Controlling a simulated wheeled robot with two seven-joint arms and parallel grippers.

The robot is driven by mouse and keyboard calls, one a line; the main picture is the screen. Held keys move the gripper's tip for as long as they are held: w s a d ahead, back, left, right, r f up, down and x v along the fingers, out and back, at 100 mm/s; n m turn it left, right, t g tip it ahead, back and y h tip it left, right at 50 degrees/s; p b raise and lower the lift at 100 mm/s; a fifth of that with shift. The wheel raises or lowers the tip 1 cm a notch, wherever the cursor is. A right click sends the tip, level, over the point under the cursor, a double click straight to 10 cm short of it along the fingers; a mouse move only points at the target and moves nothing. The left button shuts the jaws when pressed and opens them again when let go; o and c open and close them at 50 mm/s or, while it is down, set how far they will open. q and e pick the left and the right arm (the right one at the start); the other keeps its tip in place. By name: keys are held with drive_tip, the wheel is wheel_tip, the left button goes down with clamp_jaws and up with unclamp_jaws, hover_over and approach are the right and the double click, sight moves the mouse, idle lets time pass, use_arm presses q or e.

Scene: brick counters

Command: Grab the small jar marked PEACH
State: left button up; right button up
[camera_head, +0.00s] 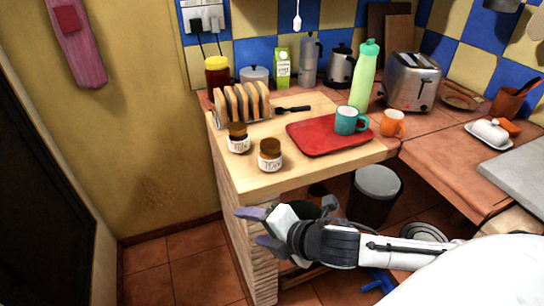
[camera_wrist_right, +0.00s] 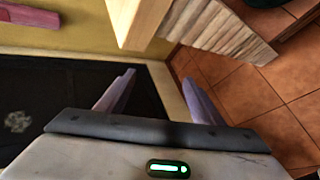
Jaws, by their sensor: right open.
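Two small jars with dark brown lids and white labels stand upright near the front left of the wooden counter. One jar (camera_head: 238,138) is farther back and left, and the other jar (camera_head: 270,155) is nearer the front edge. The lettering is too small to read surely, so I cannot tell which is marked PEACH. My right gripper (camera_head: 252,228) is open and empty, in front of the counter and lower in the picture than the jars. The right wrist view shows its two purple fingers (camera_wrist_right: 160,92) apart with nothing between them. My left gripper is not in view.
Behind the jars is a toast rack (camera_head: 242,103) with bread. To their right, a red tray (camera_head: 318,140) bears a teal mug (camera_head: 346,121). The counter's front edge lies between my right gripper and the jars.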

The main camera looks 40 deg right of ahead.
drive_tip(key=w+d+r+n+t+h, duration=0.1)
drive_tip(key=w+d+r+n+h, duration=0.1)
drive_tip(key=d+r+n, duration=0.5)
drive_tip(key=n+t+h, duration=0.1)
drive_tip(key=n+h, duration=0.1)
drive_tip(key=n, duration=0.3)
approach(271, 144)
drive_tip(key=f, duration=0.1)
drive_tip(key=shift+r+x, duration=0.15)
drive_tip(key=shift+x, duration=2.4)
drive_tip(key=shift+r+x, duration=0.2)
drive_tip(key=shift+x, duration=2.35)
drive_tip(key=shift+w, duration=0.1)
drive_tip(key=shift+c, duration=0.2)
drive_tip(key=shift+r, duration=0.1)
drive_tip(key=c, duration=1.4)
